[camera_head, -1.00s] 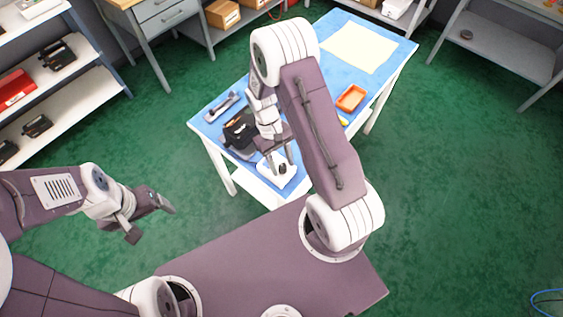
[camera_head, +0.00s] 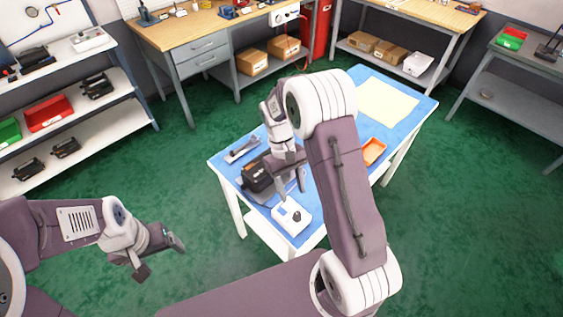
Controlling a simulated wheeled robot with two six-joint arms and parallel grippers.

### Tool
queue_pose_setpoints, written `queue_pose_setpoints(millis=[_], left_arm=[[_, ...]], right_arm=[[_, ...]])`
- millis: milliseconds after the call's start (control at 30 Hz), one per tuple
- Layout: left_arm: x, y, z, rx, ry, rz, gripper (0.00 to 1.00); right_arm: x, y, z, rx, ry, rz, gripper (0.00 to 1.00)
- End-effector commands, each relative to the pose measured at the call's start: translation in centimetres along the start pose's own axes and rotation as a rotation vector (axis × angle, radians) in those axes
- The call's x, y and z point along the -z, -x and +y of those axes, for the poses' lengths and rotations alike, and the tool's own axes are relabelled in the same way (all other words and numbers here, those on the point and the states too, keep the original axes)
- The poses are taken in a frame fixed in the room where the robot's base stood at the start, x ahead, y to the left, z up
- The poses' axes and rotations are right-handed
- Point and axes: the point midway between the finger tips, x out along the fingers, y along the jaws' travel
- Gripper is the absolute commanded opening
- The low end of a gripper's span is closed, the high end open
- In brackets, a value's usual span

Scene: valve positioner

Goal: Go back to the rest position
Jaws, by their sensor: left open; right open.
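My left gripper (camera_head: 160,258) is open and empty over the green floor at the lower left, apart from the table. My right gripper (camera_head: 289,190) is open above the near part of the blue-topped table (camera_head: 322,199), pointing down. Its fingers are above and just behind a white box with a dark knob (camera_head: 291,217), apart from it as far as I can tell. A black valve positioner device (camera_head: 257,174) sits left of the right gripper on the table. My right arm hides the middle of the table.
A grey bracket-like part (camera_head: 242,149) lies at the table's left edge. An orange tray (camera_head: 373,151) and a pale yellow sheet (camera_head: 387,102) lie farther back. Shelves (camera_head: 75,121) stand at the left, workbenches (camera_head: 215,28) behind. The green floor around the table is open.

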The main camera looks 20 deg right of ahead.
Motion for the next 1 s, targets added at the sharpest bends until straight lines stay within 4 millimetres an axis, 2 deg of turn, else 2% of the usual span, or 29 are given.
queue_pose_setpoints(millis=[167, 267, 333, 400, 500, 667, 733, 833, 1000], left_arm=[[0.0, 0.0, 0.0, 0.000, 0.000, 0.000, 0.80], [0.0, 0.0, 0.0, 0.000, 0.000, 0.000, 0.80], [0.0, 0.0, 0.0, 0.000, 0.000, 0.000, 0.80], [0.0, 0.0, 0.0, 0.000, 0.000, 0.000, 0.80], [0.0, 0.0, 0.0, 0.000, 0.000, 0.000, 0.80], [0.0, 0.0, 0.0, 0.000, 0.000, 0.000, 0.80], [0.0, 0.0, 0.0, 0.000, 0.000, 0.000, 0.80], [0.0, 0.0, 0.0, 0.000, 0.000, 0.000, 0.80], [0.0, 0.0, 0.0, 0.000, 0.000, 0.000, 0.80]], right_arm=[[0.0, 0.1, 0.0, -0.001, 0.001, 0.002, 0.47], [0.2, 2.1, 0.0, -0.009, 0.001, 0.057, 0.47], [-1.5, 3.8, -0.3, -0.012, 0.003, 0.094, 0.47], [-3.9, 4.6, -1.0, -0.008, -0.001, 0.151, 0.47], [-6.9, 4.0, -2.1, 0.004, -0.029, 0.264, 0.47], [-9.4, 1.1, -3.1, 0.031, -0.099, 0.406, 0.47], [-9.4, 0.0, -3.3, 0.039, -0.127, 0.437, 0.47], [-8.2, 0.5, -3.1, 0.042, -0.147, 0.493, 0.47], [-8.0, 0.6, -3.1, 0.042, -0.152, 0.497, 0.47]])
